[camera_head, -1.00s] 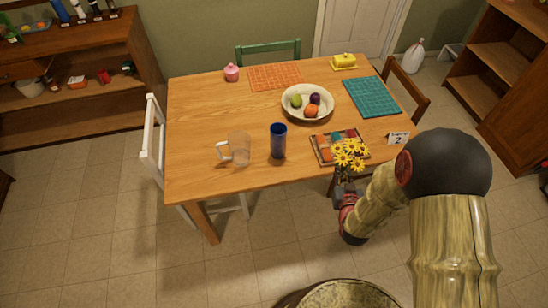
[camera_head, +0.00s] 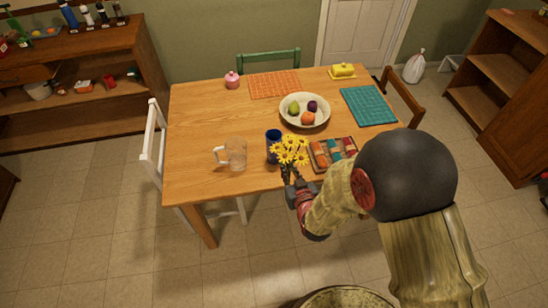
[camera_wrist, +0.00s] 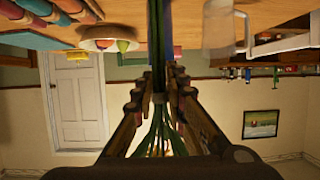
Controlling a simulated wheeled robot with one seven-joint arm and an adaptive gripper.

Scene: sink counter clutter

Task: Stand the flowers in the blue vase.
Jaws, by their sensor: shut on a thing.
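The yellow flowers (camera_head: 288,151) are held upright by my gripper (camera_head: 292,186) at the front edge of the table. My gripper is shut on their green stems, which also show between the fingers in the wrist view (camera_wrist: 159,100). The blue vase (camera_head: 272,136) stands upright on the table just behind the flowers.
A clear glass mug (camera_head: 235,154) stands left of the vase. A tray of colored pieces (camera_head: 333,152) lies to the right. A fruit bowl (camera_head: 304,112) sits behind. The left part of the wooden table (camera_head: 205,120) is clear.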

